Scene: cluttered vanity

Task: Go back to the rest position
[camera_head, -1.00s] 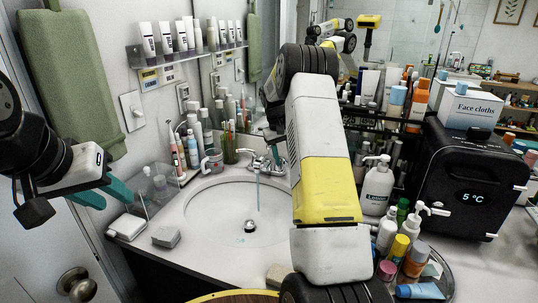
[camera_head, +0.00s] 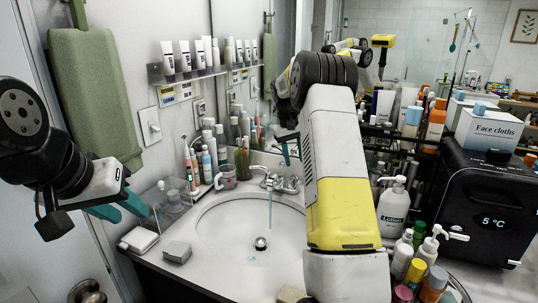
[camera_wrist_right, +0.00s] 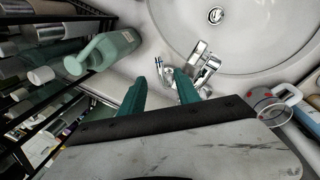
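My left gripper (camera_head: 120,209) is at the left of the head view, with its teal fingers apart and nothing between them. It is in the air in front of the wall, left of the sink. My right arm reaches up across the middle of the head view, and its gripper (camera_head: 291,150) is above the faucet, partly hidden. In the right wrist view its two teal fingers (camera_wrist_right: 158,92) are apart and empty. The faucet (camera_wrist_right: 205,66) is just beyond them. The white sink (camera_head: 215,235) is below, with a thin stream of water (camera_head: 270,218) running into it.
A lotion bottle (camera_head: 393,207), several smaller bottles and a black appliance (camera_head: 486,212) crowd the counter right of my right arm. Toothbrushes and a mug (camera_head: 226,178) stand behind the sink. A shelf (camera_head: 200,74) of tubes and a green towel (camera_head: 95,95) are on the left wall.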

